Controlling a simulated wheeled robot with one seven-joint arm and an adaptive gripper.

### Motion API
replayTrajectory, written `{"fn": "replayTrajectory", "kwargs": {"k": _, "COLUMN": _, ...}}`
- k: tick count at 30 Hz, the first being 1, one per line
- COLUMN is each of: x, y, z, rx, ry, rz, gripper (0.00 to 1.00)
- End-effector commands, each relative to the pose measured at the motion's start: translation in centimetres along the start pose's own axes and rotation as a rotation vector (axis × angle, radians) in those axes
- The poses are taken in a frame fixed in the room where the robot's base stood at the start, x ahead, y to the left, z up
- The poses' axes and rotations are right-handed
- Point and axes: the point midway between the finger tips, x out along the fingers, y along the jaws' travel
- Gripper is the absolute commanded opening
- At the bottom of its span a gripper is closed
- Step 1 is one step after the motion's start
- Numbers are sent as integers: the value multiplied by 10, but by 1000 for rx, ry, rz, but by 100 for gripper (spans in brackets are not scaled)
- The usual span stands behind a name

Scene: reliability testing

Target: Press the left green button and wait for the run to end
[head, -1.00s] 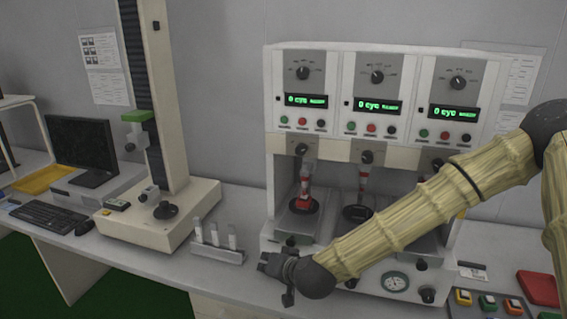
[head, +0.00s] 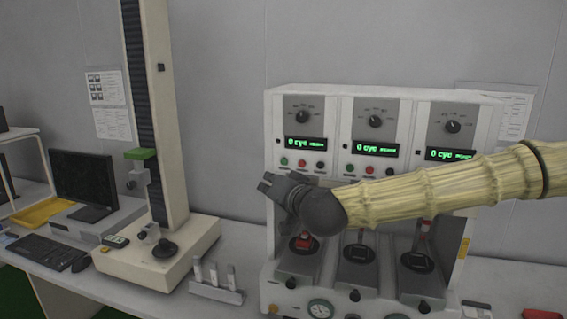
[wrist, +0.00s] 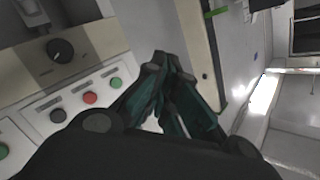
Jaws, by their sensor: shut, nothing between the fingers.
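The left green button (head: 284,161) is at the left end of a row with a red and a black button, under the left panel's display (head: 305,143), which reads "0 cyc". In the wrist view the green button (wrist: 116,83) is just left of my fingers. My gripper (head: 267,184) is shut and empty, below and a little left of this button in the head view. Its fingertips (wrist: 168,60) meet in the wrist view and do not appear to touch the button. All of the button's face shows.
The three-station machine has middle (head: 375,149) and right displays also at "0 cyc". My arm covers the right station's buttons. A test stand (head: 160,245), a rack of white tubes (head: 215,290) and a monitor (head: 84,180) stand to the left.

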Motion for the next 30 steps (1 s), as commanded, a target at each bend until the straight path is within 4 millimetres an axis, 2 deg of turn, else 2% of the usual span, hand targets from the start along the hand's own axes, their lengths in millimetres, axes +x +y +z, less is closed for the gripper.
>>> {"fn": "replayTrajectory", "kwargs": {"k": 11, "x": 7, "y": 5, "z": -4, "rx": 1, "ry": 0, "rz": 2, "gripper": 0}}
{"fn": "replayTrajectory", "kwargs": {"k": 30, "x": 53, "y": 38, "z": -38, "rx": 0, "ry": 0, "rz": 0, "gripper": 0}}
